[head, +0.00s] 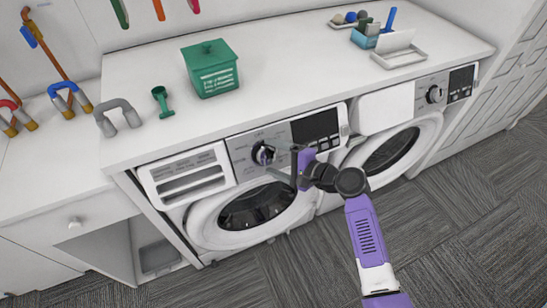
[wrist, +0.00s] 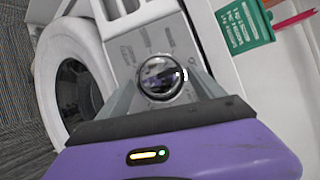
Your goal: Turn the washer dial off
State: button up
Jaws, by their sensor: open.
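The washer dial (head: 263,154) is a round dark and silver knob on the grey control panel of the left machine, a white front-loading washer (head: 214,228). In the wrist view the dial (wrist: 160,77) sits between the two fingers, above the purple gripper body. My gripper (head: 282,166) is at the panel, with its fingers pointing left toward the dial. The gripper (wrist: 163,85) is open, with one finger on each side of the dial. I cannot tell whether the fingers touch it. The dial's pointer setting is not readable.
A second machine with its own dial (head: 435,94) stands to the right. On the white counter (head: 290,75) are a green box (head: 210,70), a green scoop (head: 162,101) and a tray (head: 399,56). Grey carpet (head: 460,210) in front is clear.

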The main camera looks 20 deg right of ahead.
jog(key=v, duration=0.7)
jog(key=shift+s+d+b, duration=0.2)
jog(key=shift+s+b, duration=0.1)
jog(key=shift+b, duration=0.15)
jog(key=shift+r, duration=0.1)
